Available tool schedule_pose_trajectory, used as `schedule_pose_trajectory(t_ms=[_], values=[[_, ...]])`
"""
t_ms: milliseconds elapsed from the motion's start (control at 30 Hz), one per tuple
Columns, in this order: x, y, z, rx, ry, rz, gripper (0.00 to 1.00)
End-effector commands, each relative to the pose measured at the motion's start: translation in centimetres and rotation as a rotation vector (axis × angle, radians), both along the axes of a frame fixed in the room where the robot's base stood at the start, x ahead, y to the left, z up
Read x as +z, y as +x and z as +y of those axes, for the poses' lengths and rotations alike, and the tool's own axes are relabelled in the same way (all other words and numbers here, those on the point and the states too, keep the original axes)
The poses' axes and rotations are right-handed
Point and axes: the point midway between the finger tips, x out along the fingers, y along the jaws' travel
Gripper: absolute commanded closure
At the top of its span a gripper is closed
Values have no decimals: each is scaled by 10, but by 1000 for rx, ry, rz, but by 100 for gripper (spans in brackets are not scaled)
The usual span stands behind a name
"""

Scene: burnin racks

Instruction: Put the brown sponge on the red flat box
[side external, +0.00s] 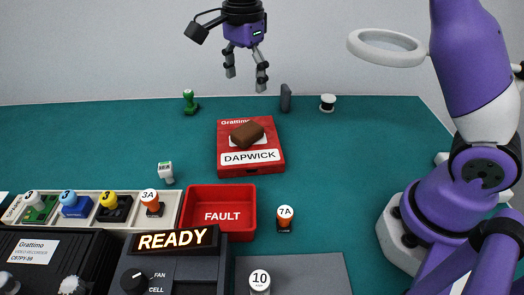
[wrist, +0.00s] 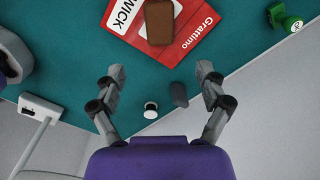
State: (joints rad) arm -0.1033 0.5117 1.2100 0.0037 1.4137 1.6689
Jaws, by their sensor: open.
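In the wrist view the sponge (wrist: 159,20) also rests on the red box (wrist: 192,40), and both are cut off by the top edge. My gripper (side external: 246,82) is open and empty, raised above and behind the box. In the wrist view its two fingers (wrist: 162,82) are spread wide, with nothing between them, and the sponge is beyond the fingertips.
A green stamp (side external: 190,103), a dark grey upright piece (side external: 285,98) and a white-topped spool (side external: 328,103) stand at the back edge. A red FAULT tray (side external: 218,194), a 7A peg (side external: 285,219) and the READY console (side external: 178,240) are in front. The mat right of the box is clear.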

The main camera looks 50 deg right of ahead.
Motion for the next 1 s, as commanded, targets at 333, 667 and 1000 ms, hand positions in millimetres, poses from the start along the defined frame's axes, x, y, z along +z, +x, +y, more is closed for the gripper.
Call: schedule_pose_trajectory(t_ms=[333,667,1000], values=[[48,-67,-20,567,-45,-184,16],[27,-165,-37,1363,-310,-370,16],[12,-181,-40,1537,-392,-382,16]])
